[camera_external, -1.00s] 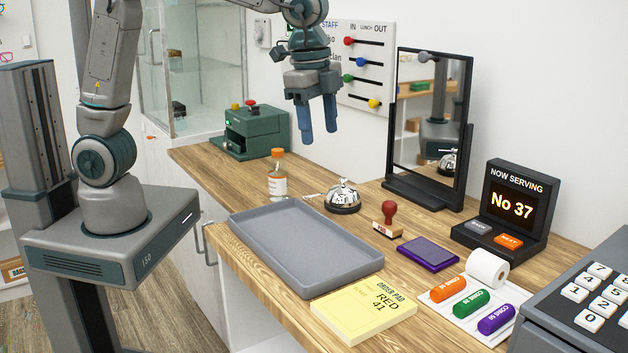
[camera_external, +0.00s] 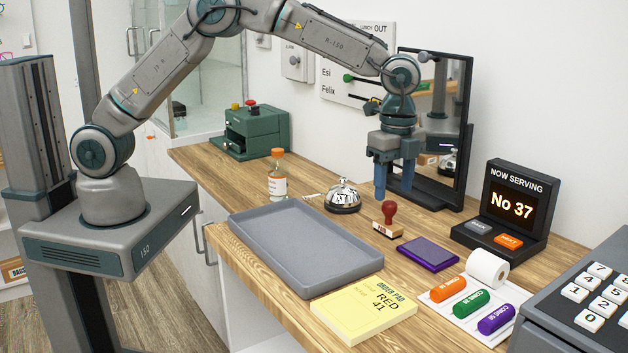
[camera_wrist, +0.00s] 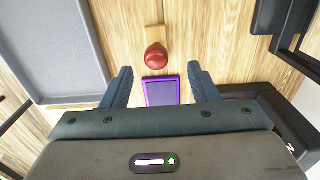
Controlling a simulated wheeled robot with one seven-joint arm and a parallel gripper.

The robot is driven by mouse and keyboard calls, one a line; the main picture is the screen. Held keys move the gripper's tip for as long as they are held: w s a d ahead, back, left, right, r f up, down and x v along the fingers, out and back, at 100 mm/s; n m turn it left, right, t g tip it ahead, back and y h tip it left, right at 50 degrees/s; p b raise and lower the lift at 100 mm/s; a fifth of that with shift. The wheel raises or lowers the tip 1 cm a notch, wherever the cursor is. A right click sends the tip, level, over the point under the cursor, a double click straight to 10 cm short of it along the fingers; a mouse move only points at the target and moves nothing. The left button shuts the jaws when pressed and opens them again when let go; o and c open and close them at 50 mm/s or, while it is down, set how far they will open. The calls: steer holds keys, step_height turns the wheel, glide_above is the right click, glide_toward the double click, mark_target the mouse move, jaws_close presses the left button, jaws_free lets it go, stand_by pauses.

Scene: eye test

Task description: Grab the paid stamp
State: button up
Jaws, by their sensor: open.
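The paid stamp (camera_external: 388,217) stands upright on the wooden counter, with a dark red knob handle and a wooden base with a red label. It also shows in the wrist view (camera_wrist: 155,56), seen from above, ahead of and between the fingertips. My gripper (camera_external: 393,194) points down above and just behind the stamp, apart from it. In the wrist view my gripper (camera_wrist: 158,76) is open and empty, its two blue fingers spread wide. The purple ink pad (camera_external: 428,253) lies right of the stamp; it also shows between the fingers in the wrist view (camera_wrist: 161,91).
A silver bell (camera_external: 342,196) and an orange-capped bottle (camera_external: 278,177) stand left of the stamp. A grey tray (camera_external: 300,243) lies in front. A black-framed mirror (camera_external: 462,125) stands close behind my gripper. The number display (camera_external: 503,213) is at the right.

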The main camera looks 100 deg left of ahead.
mark_target(389, 217)
steer(key=f, duration=0.2)
steer(key=f+p, duration=0.1)
steer(key=f, duration=0.2)
steer(key=f+p, duration=0.1)
steer(key=f, duration=0.2)
steer(key=shift+s, duration=0.25)
steer(key=c, duration=1.1)
